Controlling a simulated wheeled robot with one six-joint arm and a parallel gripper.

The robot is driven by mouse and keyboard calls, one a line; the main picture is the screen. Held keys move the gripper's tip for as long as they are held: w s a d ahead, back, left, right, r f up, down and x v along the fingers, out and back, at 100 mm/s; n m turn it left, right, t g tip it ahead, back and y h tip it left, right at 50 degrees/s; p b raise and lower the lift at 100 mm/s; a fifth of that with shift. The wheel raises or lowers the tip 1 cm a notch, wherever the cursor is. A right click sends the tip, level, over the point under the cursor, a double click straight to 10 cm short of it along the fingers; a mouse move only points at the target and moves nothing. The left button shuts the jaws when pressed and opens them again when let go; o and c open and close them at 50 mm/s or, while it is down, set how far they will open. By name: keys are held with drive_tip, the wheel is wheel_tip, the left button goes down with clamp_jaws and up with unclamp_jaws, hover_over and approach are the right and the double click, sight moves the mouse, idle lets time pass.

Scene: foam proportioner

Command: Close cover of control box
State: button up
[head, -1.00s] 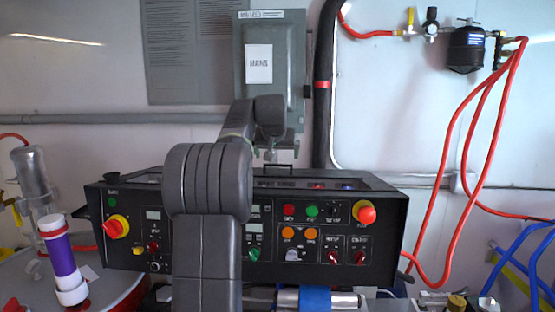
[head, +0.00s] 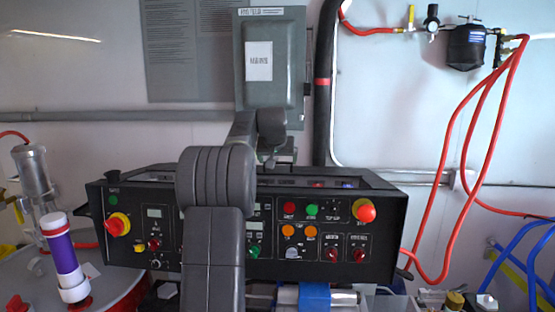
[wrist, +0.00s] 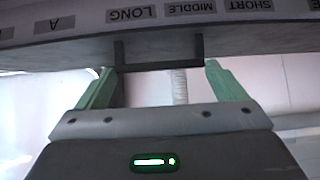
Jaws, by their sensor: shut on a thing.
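The control box (head: 330,215) is a wide black case with buttons, knobs and displays on its sloping front; my arm hides part of it in the head view. Its top edge shows a long recess with small coloured switches. In the wrist view a labelled dark panel edge (wrist: 255,22) shows upside-down words such as LONG, MIDDLE and SHORT. A black bar handle (wrist: 160,66) sticks out from this edge. My gripper (wrist: 160,72) has a green finger at each end of the handle and is shut on it. How far the cover is open is unclear.
A grey mains box (head: 273,60) hangs on the wall close behind my wrist, beside a thick black pipe (head: 323,90). Red hoses (head: 450,150) hang at the right. A purple and white cylinder (head: 64,258) stands at the left.

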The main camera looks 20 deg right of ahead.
drive_tip(key=s+a+r+b, duration=0.1)
drive_tip(key=s+a+b, duration=0.1)
drive_tip(key=s, duration=0.5)
drive_tip(key=s+a+r+b, duration=0.1)
drive_tip(key=s+a+b, duration=0.1)
drive_tip(key=s+a, duration=0.2)
drive_tip(key=s, duration=0.3)
drive_tip(key=shift+a+r+b, duration=0.35)
drive_tip(key=shift+a+b, duration=0.05)
drive_tip(key=shift+s, duration=0.1)
drive_tip(key=o, duration=1.1)
drive_tip(key=v, duration=1.4)
drive_tip(key=shift+s+b, duration=0.2)
drive_tip(key=shift+b, duration=0.2)
drive_tip(key=x, duration=1.4)
drive_tip(key=shift+w+p, duration=0.35)
drive_tip(key=shift+p, duration=0.1)
